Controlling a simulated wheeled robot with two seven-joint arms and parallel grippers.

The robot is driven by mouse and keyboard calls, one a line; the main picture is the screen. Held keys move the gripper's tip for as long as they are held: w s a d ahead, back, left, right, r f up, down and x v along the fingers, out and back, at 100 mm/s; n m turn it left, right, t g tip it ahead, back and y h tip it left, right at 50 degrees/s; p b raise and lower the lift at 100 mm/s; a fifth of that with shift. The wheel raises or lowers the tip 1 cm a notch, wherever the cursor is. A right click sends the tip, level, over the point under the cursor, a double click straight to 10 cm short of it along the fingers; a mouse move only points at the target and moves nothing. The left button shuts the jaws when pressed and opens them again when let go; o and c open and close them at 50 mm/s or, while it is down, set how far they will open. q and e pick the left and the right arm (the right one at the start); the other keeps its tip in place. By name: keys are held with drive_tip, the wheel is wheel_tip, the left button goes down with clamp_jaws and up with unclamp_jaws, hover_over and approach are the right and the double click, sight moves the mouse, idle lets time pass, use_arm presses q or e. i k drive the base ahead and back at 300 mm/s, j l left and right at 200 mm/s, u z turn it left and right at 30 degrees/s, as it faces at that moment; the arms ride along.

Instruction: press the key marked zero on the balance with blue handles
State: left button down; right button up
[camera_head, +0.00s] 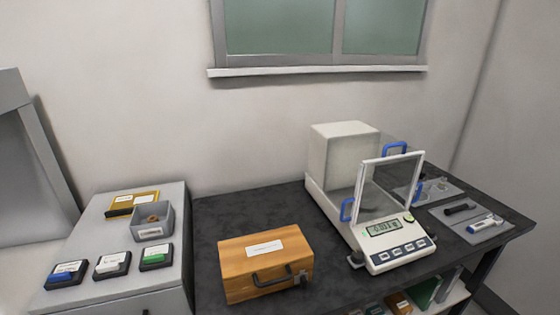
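The balance with blue handles (384,250) stands on the dark table at the right. It has a white body, a tall pale back housing and a glass draft shield with one blue handle (346,209) at the near left and another (395,148) at the far side. Its front panel has a lit display (383,228) and a row of several keys (403,248) below it. The key markings are too small to read. Neither of my grippers is in view.
An orange wooden case (265,265) stands left of the balance. The grey cabinet (125,290) at left bears small labelled boxes, a grey bin (153,222) and a yellow box (131,203). Grey mats with small tools (472,223) lie right of the balance. The dark table (225,215) is bare behind the case.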

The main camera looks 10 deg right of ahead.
sight(397, 252)
drive_tip(key=z, duration=1.3)
